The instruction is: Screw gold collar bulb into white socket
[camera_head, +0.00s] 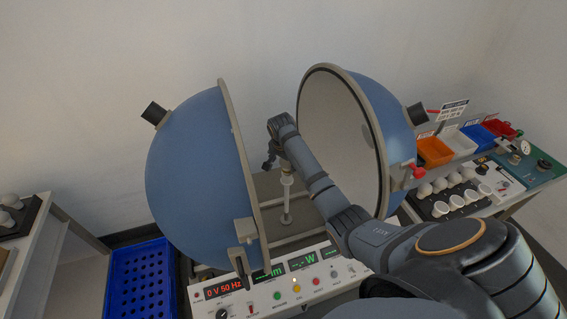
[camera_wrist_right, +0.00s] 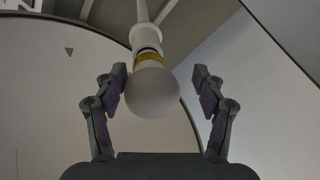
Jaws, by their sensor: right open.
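In the right wrist view a white round bulb (camera_wrist_right: 152,93) with a gold collar (camera_wrist_right: 150,57) sits at the end of the white socket (camera_wrist_right: 143,37), collar toward the socket. Whether the collar is fully seated I cannot tell. My right gripper (camera_wrist_right: 160,80) is open, with one finger on each side of the bulb; a gap shows on the right, and the left finger is very close to the glass. In the head view my right gripper (camera_head: 271,158) is over the socket post (camera_head: 287,190) and largely hides the bulb. My left gripper is out of view.
Two blue sphere halves (camera_head: 195,160) (camera_head: 392,130) stand open around the post. A control panel (camera_head: 290,290) is in front. A blue crate (camera_head: 140,285) stands at lower left. At right, a bench holds several white bulbs (camera_head: 440,208) and coloured bins (camera_head: 434,150).

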